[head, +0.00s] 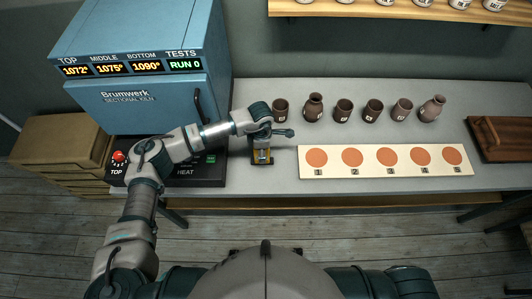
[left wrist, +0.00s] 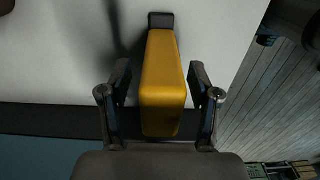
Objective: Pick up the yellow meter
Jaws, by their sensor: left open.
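The yellow meter (head: 262,157) stands on the grey table, just right of the kiln's control base. It shows a dark lower part and a small light face in the head view. My left gripper (head: 276,134) is over it, partly covering its top. In the left wrist view the meter (left wrist: 163,85) is a yellow block with a dark end. It lies between the two fingers of my left gripper (left wrist: 160,88), which are open with a visible gap on each side. My right gripper is not in view.
A blue kiln (head: 150,75) with a control base stands left of the meter. A numbered board (head: 385,171) with orange discs lies to the right. Several brown pots (head: 344,110) stand behind it. A wooden tray (head: 503,139) is at far right.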

